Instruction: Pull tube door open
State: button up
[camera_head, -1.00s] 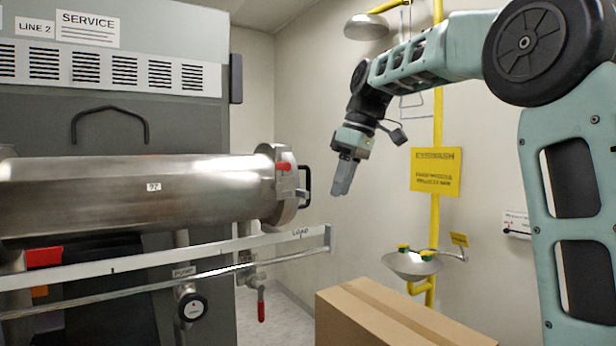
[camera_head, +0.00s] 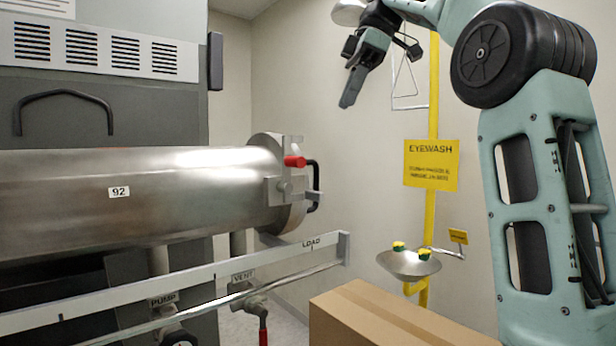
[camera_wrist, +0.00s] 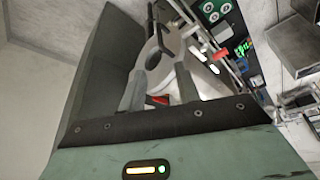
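The steel tube (camera_head: 150,190), marked 92, lies level at the left of the head view. Its round door (camera_head: 288,210) sits against the tube's right end and looks shut. A red-tipped latch (camera_head: 294,162) is on its near side, and a black handle (camera_head: 315,186) stands out on its right. My gripper (camera_head: 347,104) is up and to the right of the door, clear of it, fingers pointing down. In the wrist view two grey fingers stand apart with a gap between them, and nothing is seen held.
A white rail (camera_head: 180,281) marked LOAD runs below the tube, with a vent valve (camera_head: 245,290) under it. A cardboard box (camera_head: 385,318) stands in front at lower right. The eyewash basin (camera_head: 409,262) and yellow pipe (camera_head: 433,120) are behind it.

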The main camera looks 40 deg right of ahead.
aim_at(317, 175)
jog(key=b+x, duration=0.1)
jog(key=x, duration=1.6)
jog(key=shift+s+b, duration=0.2)
jog(key=shift+b, duration=0.15)
grip_shut()
